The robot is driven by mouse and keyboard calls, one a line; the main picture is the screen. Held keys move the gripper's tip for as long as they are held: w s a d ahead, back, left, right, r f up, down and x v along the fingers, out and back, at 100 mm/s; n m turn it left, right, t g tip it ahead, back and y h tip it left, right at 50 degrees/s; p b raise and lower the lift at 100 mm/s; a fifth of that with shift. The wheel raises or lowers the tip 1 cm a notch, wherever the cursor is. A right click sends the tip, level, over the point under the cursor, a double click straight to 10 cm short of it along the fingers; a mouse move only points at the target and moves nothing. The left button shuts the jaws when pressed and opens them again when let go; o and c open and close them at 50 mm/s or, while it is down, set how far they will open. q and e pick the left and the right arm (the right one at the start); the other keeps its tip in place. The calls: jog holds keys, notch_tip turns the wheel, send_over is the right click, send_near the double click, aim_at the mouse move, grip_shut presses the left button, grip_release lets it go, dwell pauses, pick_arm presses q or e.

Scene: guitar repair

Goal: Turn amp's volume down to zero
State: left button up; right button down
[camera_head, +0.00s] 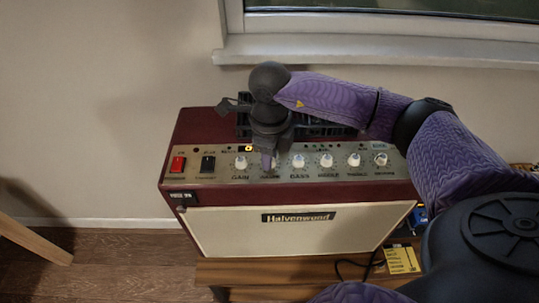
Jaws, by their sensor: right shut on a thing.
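The amp (300,232) is dark red with a cream front marked "Halvenwood" and stands on a wooden surface. Its metal top panel holds a row of pale knobs. My right gripper (268,163) reaches down from above, shut on the second knob from the left, between the gain knob (240,162) and the bass knob (298,161). My left gripper is not in view.
A red switch (177,164) and a black switch (208,162) sit at the panel's left. More knobs, including the middle knob (326,160), lie to the right. A window sill (370,50) is behind.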

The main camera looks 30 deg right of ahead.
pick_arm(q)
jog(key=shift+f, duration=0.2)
pick_arm(e)
jog(key=shift+n, duration=0.6)
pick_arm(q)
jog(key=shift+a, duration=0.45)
pick_arm(e)
jog(key=shift+c, duration=2.4)
grip_release()
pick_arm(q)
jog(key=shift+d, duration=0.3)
pick_arm(e)
jog(key=shift+r, duration=0.1)
